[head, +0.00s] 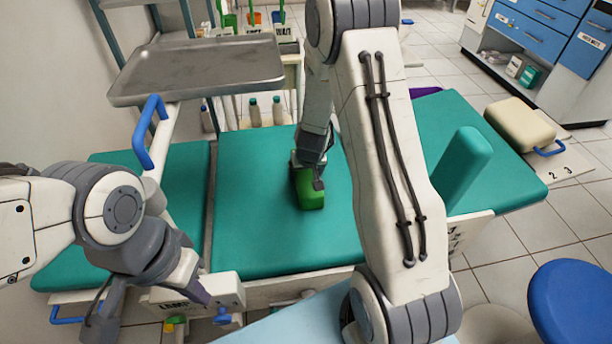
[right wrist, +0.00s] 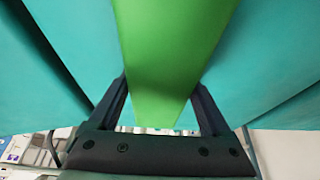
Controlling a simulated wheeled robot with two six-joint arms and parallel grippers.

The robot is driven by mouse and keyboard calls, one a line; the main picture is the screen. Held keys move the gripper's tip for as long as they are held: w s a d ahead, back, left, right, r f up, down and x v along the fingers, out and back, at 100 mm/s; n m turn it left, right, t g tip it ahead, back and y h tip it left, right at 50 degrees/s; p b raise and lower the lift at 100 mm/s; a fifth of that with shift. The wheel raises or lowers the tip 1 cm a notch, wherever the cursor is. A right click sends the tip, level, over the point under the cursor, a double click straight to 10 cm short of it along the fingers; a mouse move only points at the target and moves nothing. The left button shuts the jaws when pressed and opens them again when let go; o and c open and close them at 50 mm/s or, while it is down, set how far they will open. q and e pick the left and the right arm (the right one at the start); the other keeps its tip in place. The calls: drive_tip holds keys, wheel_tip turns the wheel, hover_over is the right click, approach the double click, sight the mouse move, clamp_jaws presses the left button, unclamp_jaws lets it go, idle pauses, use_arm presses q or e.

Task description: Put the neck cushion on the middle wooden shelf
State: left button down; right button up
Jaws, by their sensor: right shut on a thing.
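A bright green block (head: 310,190), which looks like the neck cushion, is at the middle of the teal bed (head: 260,240). My right gripper (head: 308,172) is shut on its upper end. In the right wrist view the green cushion (right wrist: 172,60) runs between the two dark fingers of my right gripper (right wrist: 162,105). I cannot tell whether the cushion touches the bed. My left gripper (head: 103,318) hangs at the lower left, apart from the cushion; its fingertips are unclear. I cannot make out a middle wooden shelf in either view.
A metal tray (head: 200,68) stands over the bed's far left, with a blue handle (head: 150,130) below. A teal upright pad (head: 463,170) rises at the bed's right. A beige cushion (head: 520,124) and a blue stool (head: 575,305) are at the right. Blue drawers (head: 545,30) stand behind.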

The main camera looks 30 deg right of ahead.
drive_tip(key=shift+f, duration=0.1)
drive_tip(key=o, duration=1.3)
drive_tip(key=shift+c, duration=0.2)
